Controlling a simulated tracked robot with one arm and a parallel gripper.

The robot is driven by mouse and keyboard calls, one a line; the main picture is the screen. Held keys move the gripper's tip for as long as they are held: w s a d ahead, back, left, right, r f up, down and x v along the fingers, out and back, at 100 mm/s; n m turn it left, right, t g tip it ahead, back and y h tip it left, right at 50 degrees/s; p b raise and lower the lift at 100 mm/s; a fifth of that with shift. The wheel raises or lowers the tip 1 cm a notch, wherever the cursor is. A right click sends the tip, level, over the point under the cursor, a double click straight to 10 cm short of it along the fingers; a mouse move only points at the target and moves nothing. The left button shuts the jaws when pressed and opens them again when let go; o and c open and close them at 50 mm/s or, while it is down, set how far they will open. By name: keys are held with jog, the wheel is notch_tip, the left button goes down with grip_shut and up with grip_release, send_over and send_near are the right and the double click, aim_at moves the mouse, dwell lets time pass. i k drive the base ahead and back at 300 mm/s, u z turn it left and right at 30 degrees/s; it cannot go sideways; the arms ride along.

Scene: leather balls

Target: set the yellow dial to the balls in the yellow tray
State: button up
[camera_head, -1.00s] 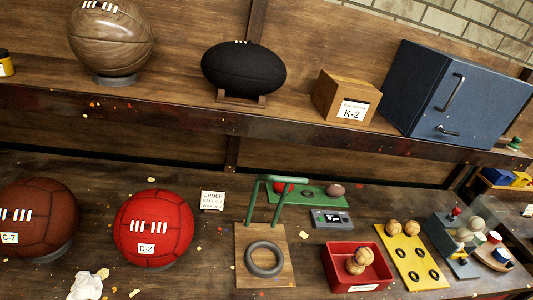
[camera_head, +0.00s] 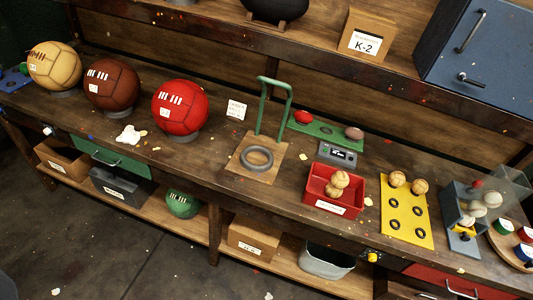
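The yellow tray (camera_head: 418,226) is a flat yellow board on the bench at the right. Two tan balls, a left one (camera_head: 397,179) and a right one (camera_head: 420,186), sit at its far end. Several dark rings on the rest of the board look empty. A small yellow knob, which looks like the yellow dial (camera_head: 373,257), is on the bench's front edge, below and left of the yellow tray. Its setting and any marks are too small to read. My gripper is not in view.
A red box (camera_head: 323,204) with tan balls stands left of the yellow tray. A grey device with pale balls (camera_head: 468,212) stands to its right. Large balls, including a red one (camera_head: 180,110), line the bench's left. A grey bin (camera_head: 328,262) is below. Floor (camera_head: 120,255) shows at lower left.

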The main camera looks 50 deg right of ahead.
aim_at(372, 258)
jog(key=z, duration=0.05)
jog(key=k, duration=0.35)
jog(key=z, duration=1.1)
jog(key=i, duration=1)
jog(key=z, duration=0.45)
jog(key=k, duration=1.2)
jog(key=z, duration=0.9)
jog(key=i, duration=0.25)
jog(key=u, duration=0.4)
